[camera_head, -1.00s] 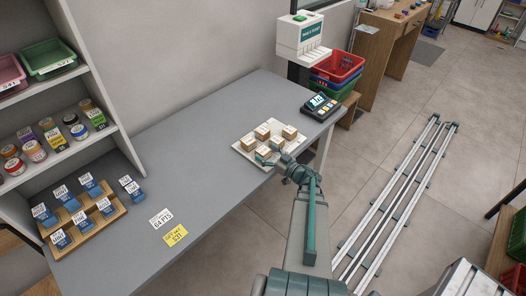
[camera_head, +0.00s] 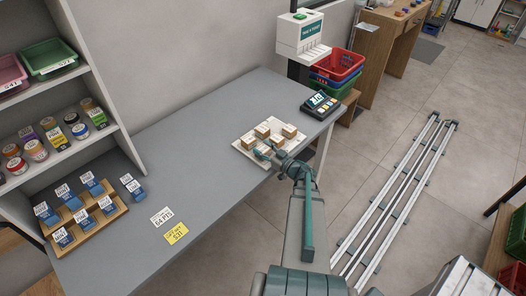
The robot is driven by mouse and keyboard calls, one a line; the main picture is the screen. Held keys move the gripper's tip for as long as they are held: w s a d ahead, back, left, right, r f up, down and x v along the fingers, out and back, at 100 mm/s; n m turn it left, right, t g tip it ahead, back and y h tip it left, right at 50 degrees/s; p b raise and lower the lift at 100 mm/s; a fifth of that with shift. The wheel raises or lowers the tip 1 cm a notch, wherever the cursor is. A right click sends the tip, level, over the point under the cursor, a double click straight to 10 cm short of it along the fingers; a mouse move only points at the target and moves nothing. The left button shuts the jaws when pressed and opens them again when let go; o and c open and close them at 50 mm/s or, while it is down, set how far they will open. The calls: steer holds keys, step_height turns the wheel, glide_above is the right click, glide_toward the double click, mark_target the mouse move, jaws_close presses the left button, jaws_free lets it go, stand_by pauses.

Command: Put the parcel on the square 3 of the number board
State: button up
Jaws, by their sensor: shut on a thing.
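The pale number board (camera_head: 270,162) lies on the grey counter near its front edge. Several small brown parcels with white tops stand on it, including one at the back (camera_head: 262,131), one at the right (camera_head: 289,131) and one at the left (camera_head: 248,143). My gripper (camera_head: 266,153) is at the board's front side, its teal fingers low over it. It is shut on a parcel, which the fingers largely hide. I cannot tell whether that parcel touches the board. The square numbers are too small to read or are covered.
A dark device with a lit display (camera_head: 320,103) stands behind the board on the right. A white dispenser (camera_head: 302,38) and stacked red and green baskets (camera_head: 337,66) are beyond. Blue boxes on a wooden rack (camera_head: 85,218) are at left.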

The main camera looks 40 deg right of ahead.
mark_target(262, 149)
steer(key=shift+r, duration=0.15)
steer(key=shift+r+b, duration=1.15)
steer(key=shift+r, duration=3.7)
steer(key=w+a+n+g+y, duration=0.1)
steer(key=a+n+g+y, duration=0.2)
steer(key=a, duration=1.4)
steer(key=w+a+r+n+g+y, duration=0.1)
steer(key=a+n+g+y, duration=0.3)
steer(key=a+y, duration=0.5)
steer(key=a+n, duration=0.2)
steer(key=a, duration=0.7)
steer(key=shift+a+r+n+y, duration=0.3)
steer(key=shift+w, duration=0.1)
